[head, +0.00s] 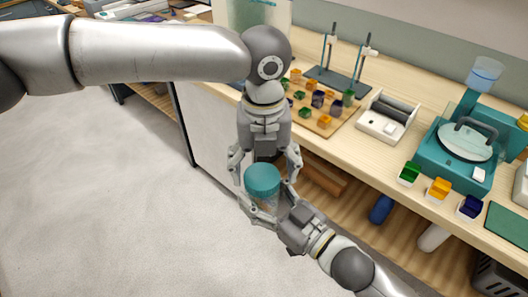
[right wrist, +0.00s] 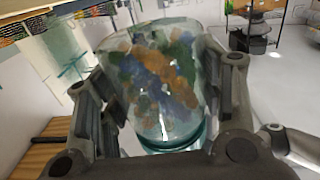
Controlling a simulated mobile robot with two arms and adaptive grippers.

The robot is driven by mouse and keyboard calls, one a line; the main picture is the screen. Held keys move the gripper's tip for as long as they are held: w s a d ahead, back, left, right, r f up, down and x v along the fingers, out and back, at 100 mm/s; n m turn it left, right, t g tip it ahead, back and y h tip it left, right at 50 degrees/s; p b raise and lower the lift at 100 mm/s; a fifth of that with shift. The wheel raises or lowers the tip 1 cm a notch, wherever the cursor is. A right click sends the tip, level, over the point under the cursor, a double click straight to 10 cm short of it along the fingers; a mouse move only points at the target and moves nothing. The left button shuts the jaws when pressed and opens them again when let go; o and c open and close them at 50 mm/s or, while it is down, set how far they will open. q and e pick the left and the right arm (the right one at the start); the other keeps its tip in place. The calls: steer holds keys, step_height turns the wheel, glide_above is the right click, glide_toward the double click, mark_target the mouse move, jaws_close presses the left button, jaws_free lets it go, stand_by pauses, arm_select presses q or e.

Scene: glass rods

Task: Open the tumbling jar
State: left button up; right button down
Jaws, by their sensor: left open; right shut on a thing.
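The jar has a teal lid (head: 262,178) and a clear body (right wrist: 158,80) filled with blue, orange and green pieces. In the head view it is held in the air in front of the bench, lid up. My right gripper (head: 266,209) is shut on the jar body from below right, with its fingers on both sides of the glass. My left gripper (head: 264,163) points down from above, open, with its fingers spread to either side of the lid. I cannot tell whether they touch it. The lid sits on the jar.
The wooden bench (head: 350,165) runs along the right. It carries a board with small coloured cups (head: 318,112), a white device with dark rollers (head: 388,116) and a teal machine (head: 462,150). Open floor (head: 110,200) lies to the left.

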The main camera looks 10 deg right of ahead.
arm_select(q)
steer(key=shift+f, duration=0.4)
steer(key=shift+c, duration=0.4)
